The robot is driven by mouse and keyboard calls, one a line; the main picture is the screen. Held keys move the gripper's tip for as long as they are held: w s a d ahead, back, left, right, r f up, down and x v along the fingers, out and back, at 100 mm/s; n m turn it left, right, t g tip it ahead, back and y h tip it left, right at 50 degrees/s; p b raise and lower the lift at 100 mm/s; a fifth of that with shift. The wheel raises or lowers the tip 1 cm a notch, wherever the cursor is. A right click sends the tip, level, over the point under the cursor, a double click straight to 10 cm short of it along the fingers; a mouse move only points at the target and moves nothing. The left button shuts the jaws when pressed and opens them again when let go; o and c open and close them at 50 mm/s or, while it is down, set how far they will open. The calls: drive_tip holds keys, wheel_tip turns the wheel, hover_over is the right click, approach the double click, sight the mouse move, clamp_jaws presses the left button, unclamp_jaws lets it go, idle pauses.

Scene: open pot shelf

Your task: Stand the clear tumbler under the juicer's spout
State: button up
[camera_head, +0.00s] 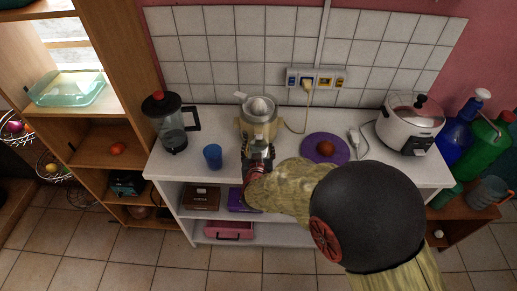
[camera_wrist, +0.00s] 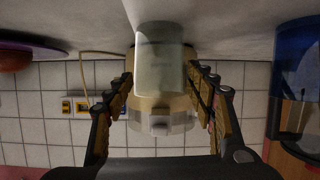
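The clear tumbler (camera_wrist: 160,62) stands on the counter in the wrist view, which is upside down. The cream juicer (camera_head: 258,118) stands against the tiles, and its body (camera_wrist: 162,122) shows directly behind the tumbler. The tumbler overlaps the juicer's front there; the spout is hidden, so I cannot tell whether the tumbler is beneath it. My gripper (camera_head: 258,160) is low in front of the juicer. In the wrist view its fingers (camera_wrist: 160,78) are open, one on each side of the tumbler, with a narrow gap visible at each side. In the head view my gripper mostly hides the tumbler.
A blue cup (camera_head: 212,156) stands left of my gripper, and a blender (camera_head: 171,125) farther left. A purple plate (camera_head: 325,149) with a reddish fruit lies to the right. A rice cooker (camera_head: 409,125) stands at the right end. A cord (camera_head: 300,122) runs behind the counter's middle.

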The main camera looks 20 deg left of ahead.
drive_tip(key=shift+o, duration=0.7)
drive_tip(key=shift+s, duration=0.1)
drive_tip(key=v, duration=1.1)
drive_tip(key=shift+s+r, duration=0.2)
drive_tip(key=shift+s, duration=0.15)
drive_tip(key=shift+d, duration=0.15)
